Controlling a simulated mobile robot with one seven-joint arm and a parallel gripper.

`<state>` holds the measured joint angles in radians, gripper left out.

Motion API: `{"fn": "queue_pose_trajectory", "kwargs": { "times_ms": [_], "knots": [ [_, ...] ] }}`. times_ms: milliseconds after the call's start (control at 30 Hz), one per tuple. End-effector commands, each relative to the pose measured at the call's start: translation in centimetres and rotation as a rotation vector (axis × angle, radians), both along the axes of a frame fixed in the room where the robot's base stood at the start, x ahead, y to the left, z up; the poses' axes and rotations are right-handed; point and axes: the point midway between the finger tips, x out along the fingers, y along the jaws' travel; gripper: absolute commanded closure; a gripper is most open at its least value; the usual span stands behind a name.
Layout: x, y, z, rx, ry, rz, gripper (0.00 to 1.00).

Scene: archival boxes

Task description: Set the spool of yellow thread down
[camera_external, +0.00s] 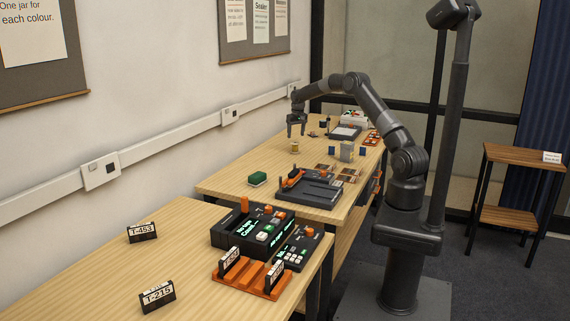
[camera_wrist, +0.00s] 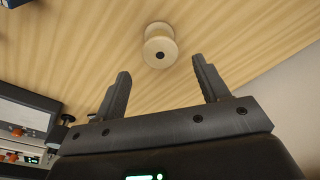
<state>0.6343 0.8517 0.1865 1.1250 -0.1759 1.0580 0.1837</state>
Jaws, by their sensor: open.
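The spool (camera_external: 295,146) stands upright on the far wooden table in the external view. Its thread looks pale yellow between wooden ends. In the wrist view the spool (camera_wrist: 160,47) shows from above, with a dark hole in its top end. My gripper (camera_external: 296,129) is above the spool, with a gap between them. In the wrist view my gripper (camera_wrist: 161,82) has its two fingers well apart and nothing between them. The spool is beyond the fingertips and does not touch them.
A grey block (camera_external: 347,151) stands right of the spool. Table around the spool is bare. A near table (camera_external: 90,270) holds a dark console (camera_external: 240,232) and label stands.

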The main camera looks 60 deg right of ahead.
Motion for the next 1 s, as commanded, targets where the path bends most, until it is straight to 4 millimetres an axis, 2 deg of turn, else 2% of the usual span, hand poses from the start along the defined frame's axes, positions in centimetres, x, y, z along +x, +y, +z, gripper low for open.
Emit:
{"fn": "queue_pose_trajectory", "kwargs": {
  "times_ms": [100,300,433,567,667,800,1000],
  "knots": [
    [-0.2,0.2,2.2,-0.001,-0.002,0.001,0.32],
    [-0.4,0.4,4.1,-0.002,-0.001,0.002,0.32],
    [-0.5,2.2,6.2,-0.012,-0.009,0.026,0.32],
    [-1.4,6.1,10.0,-0.034,-0.027,0.079,0.32],
    [-2.7,9.8,13.1,-0.054,-0.044,0.129,0.32],
    [-5.3,14.7,17.0,-0.078,-0.070,0.192,0.32],
    [-10.3,21.2,21.2,-0.107,-0.110,0.276,0.32]
  ]
}}
